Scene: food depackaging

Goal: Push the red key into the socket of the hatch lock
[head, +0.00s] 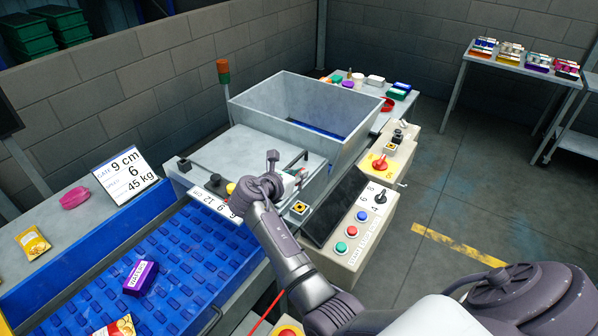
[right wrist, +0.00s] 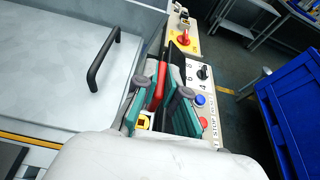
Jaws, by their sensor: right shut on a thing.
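My right gripper (head: 293,178) is over the right part of the machine's grey top. In the right wrist view its teal fingers (right wrist: 160,98) are shut on the red key (right wrist: 157,86), which shows as a narrow red piece between them. The key is mostly hidden by the gripper in the head view. A yellow-rimmed dark square socket (head: 299,208) sits at the machine's edge near the gripper; it also shows in the right wrist view (right wrist: 144,122), partly covered by the left finger. Key and socket appear apart. The grey hatch lid (right wrist: 50,70) has a black handle (right wrist: 103,60). My left gripper is not in view.
A control panel (head: 352,240) with coloured buttons and a dark screen is right of the gripper. A grey hopper (head: 290,100) rises behind. A red knob (head: 380,164) stands farther right. A blue conveyor (head: 185,255) carries a purple box (head: 140,277). Open floor lies right.

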